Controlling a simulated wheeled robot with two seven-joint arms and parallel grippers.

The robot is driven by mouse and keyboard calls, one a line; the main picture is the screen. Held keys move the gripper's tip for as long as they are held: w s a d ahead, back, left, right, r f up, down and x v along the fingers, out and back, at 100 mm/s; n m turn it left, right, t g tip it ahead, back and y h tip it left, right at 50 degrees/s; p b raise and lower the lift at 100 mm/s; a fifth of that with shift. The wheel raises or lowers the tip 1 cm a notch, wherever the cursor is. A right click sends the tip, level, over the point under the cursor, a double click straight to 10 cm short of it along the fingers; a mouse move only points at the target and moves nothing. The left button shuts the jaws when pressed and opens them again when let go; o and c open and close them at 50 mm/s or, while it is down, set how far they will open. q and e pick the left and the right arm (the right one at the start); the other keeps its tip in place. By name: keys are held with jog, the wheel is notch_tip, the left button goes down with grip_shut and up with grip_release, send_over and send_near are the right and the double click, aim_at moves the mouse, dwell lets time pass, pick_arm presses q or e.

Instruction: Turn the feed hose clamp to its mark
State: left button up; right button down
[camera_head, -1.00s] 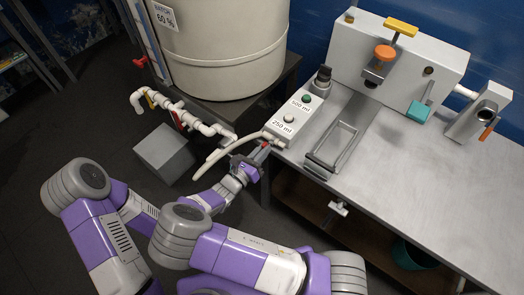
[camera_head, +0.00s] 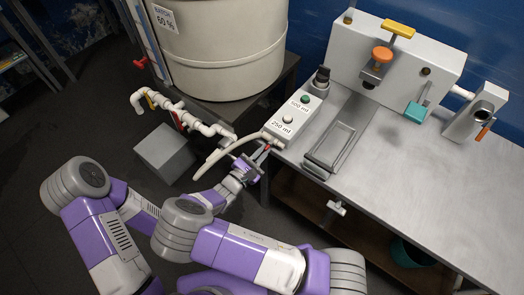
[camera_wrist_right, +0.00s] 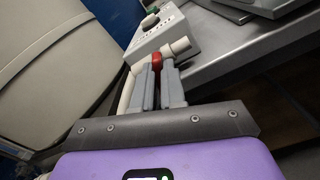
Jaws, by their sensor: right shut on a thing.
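The feed hose (camera_head: 225,151) is a pale curved tube running from the front of the white dosing box (camera_head: 290,121) down to the left. A small red clamp (camera_head: 267,147) sits at the hose end by the box. It shows as a red knob in the right wrist view (camera_wrist_right: 157,60). My right gripper (camera_head: 261,155) reaches up to it from below left. In the wrist view its two grey fingers (camera_wrist_right: 156,82) are closed on the clamp, which partly hides between them. I cannot make out a mark. My left gripper is out of view.
The steel bench (camera_head: 410,185) carries a wire-handled tray (camera_head: 322,165) and a grey cell housing (camera_head: 390,60). A large cream tank (camera_head: 225,50) stands behind, with white valve piping (camera_head: 185,118) beside it. A grey block (camera_head: 163,152) is on the floor.

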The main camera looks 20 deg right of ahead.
jog(key=shift+s+d+f+m+b, duration=0.15)
jog(key=shift+m+b, duration=0.4)
jog(key=shift+m, duration=2.5)
jog(key=shift+a+f+m+b, duration=0.1)
jog(key=shift+m+b, duration=0.45)
jog(key=shift+m, duration=2.5)
jog(key=c, duration=1.2)
grip_release()
